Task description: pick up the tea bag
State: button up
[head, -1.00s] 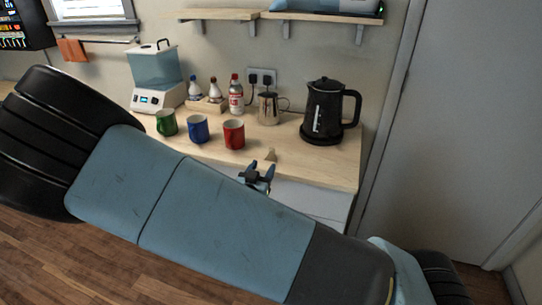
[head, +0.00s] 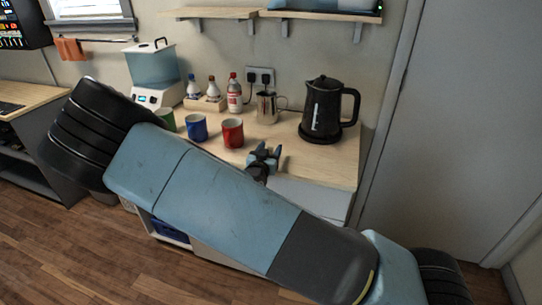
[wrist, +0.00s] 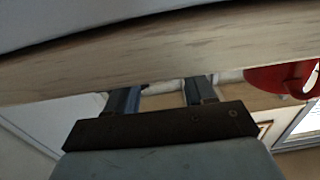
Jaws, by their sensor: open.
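My gripper (head: 265,152) is open at the front part of the wooden counter (head: 325,165), to the right of the red mug and in front of the steel jug. In the wrist view its two fingers (wrist: 162,92) stand apart with a gap between them, against the counter's pale wood edge. I cannot make out the tea bag in either current view. A small tan, pointed thing showed beside the gripper a second ago, and the gripper now covers that spot in the head view.
The red mug (head: 232,133) stands close left of the gripper, and also shows in the wrist view (wrist: 278,79). A blue mug (head: 196,128) and a green mug (head: 166,119) stand farther left. A steel jug (head: 267,107) and black kettle (head: 322,112) stand behind.

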jog(key=x, duration=0.2)
jog(key=shift+w+d, duration=0.15)
jog(key=shift+w, duration=0.15)
grip_shut()
dwell(0.3)
